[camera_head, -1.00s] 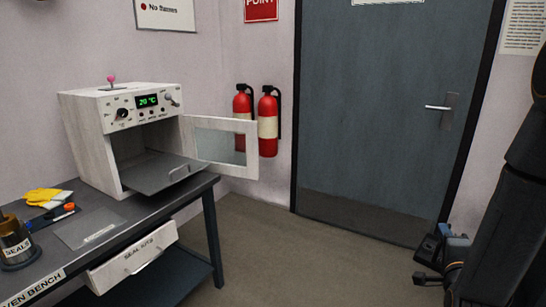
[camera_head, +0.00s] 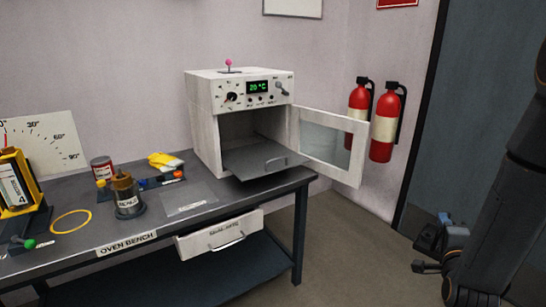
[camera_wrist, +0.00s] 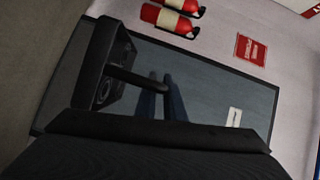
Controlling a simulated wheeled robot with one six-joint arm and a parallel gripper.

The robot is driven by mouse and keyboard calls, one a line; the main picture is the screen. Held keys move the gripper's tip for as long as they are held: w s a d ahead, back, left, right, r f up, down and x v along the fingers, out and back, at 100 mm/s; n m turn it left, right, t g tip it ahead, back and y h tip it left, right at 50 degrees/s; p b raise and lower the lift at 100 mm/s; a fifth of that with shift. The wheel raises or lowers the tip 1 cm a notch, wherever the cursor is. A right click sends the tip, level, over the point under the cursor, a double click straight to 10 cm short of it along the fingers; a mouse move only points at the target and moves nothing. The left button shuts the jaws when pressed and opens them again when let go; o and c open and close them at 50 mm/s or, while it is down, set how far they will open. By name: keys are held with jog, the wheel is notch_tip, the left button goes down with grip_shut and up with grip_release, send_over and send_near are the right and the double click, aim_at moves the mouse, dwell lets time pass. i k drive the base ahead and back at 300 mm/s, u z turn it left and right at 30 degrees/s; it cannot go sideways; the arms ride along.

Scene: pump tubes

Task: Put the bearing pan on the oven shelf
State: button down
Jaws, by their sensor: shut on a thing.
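The oven (camera_head: 203,110) stands at the right end of the bench with its door (camera_head: 345,155) swung open to the right. Its grey shelf (camera_head: 250,160) sticks out of the opening, with a small handle at its front edge. The shelf looks bare. My gripper (camera_wrist: 160,82) is shut on the handle of a dark pan (camera_wrist: 108,55), which shows at the left of the wrist view with dark round shapes in it. In the head view the pan (camera_head: 428,239) is small and dark at lower right, by my gripper, well away from the oven.
A drawer (camera_head: 220,235) sticks out below. Fire extinguishers (camera_head: 384,125) hang behind the oven door. Floor right of the bench is clear.

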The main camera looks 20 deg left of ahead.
aim_at(264, 155)
jog(key=u, duration=0.6)
jog(key=i, duration=0.5)
jog(key=u, duration=0.6)
